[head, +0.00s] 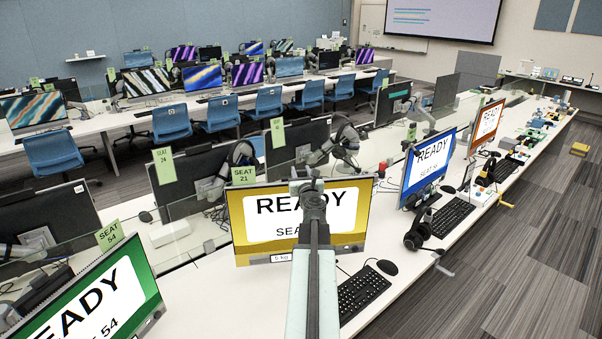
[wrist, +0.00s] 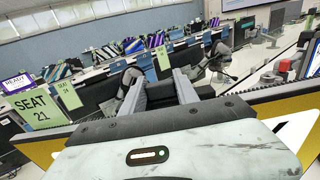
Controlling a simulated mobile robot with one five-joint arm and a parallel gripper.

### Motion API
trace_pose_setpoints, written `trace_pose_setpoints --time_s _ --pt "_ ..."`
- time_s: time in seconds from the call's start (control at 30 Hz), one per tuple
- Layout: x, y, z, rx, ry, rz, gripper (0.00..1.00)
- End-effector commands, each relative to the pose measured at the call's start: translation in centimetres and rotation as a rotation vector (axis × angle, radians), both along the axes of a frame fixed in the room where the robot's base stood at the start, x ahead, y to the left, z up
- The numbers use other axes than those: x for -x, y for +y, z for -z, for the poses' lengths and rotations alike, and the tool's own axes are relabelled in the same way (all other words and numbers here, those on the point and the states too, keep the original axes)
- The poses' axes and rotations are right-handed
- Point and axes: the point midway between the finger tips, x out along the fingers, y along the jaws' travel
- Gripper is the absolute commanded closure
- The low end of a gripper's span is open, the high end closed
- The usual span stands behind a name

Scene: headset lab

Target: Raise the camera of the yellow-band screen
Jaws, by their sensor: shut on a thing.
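The yellow-band screen (head: 350,252) stands in the middle of the head view, reading READY, with a 5 kg label at its lower edge. My gripper (head: 306,186) is at the middle of its top edge, and my arm covers part of the screen. In the wrist view the screen's yellow face (wrist: 292,105) shows at the right, behind my gripper (wrist: 160,88).
A green tag, SEAT 21 (head: 246,175), stands at the screen's top left. A green-band screen (head: 148,285) is at the lower left, a blue-band screen (head: 406,180) to the right.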

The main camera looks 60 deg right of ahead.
Motion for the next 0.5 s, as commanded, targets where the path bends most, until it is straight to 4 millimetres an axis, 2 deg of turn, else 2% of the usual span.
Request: trace_pose_setpoints --time_s 0.03,0.17,0.47,0.5 --pt "0.1 -0.1 -1.3 0.001 0.001 0.003 1.00" --pt "0.1 -0.1 -3.1 0.001 0.001 0.003 1.00" --pt "0.1 -0.1 -2.9 0.001 0.001 0.003 1.00" --pt "0.1 0.0 -2.9 0.001 0.001 0.003 0.58"
